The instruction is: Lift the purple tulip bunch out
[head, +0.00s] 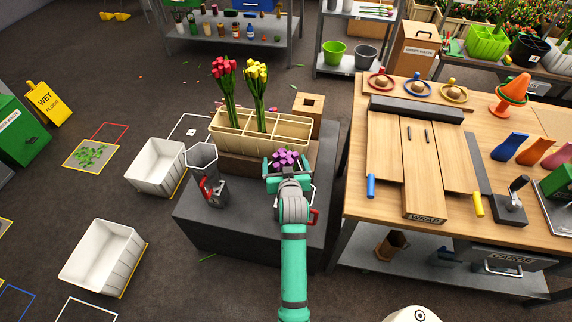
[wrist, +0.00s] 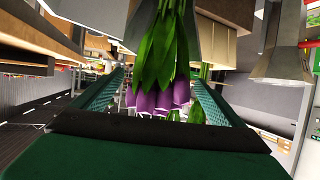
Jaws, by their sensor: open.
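The purple tulip bunch (head: 286,157) shows its flower heads at the front right of a cream divided crate (head: 231,143). Its stems and compartment are hidden in the head view. My gripper (head: 284,166) is at the bunch, with its jaws open. In the wrist view the purple tulips (wrist: 160,97) appear upside down, green leaves above the heads. The bunch lies between the two spread green fingers of my gripper (wrist: 157,78), with gaps showing beside the heads. A red tulip bunch (head: 224,68) and a yellow tulip bunch (head: 256,76) stand upright in the crate.
The crate is on a dark grey stand (head: 240,225). A grey metal vase (head: 201,160) is close at its left front, and a cardboard box (head: 308,104) is behind its right end. White bins (head: 103,260) are on the floor at left. A wooden workbench (head: 480,160) is at right.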

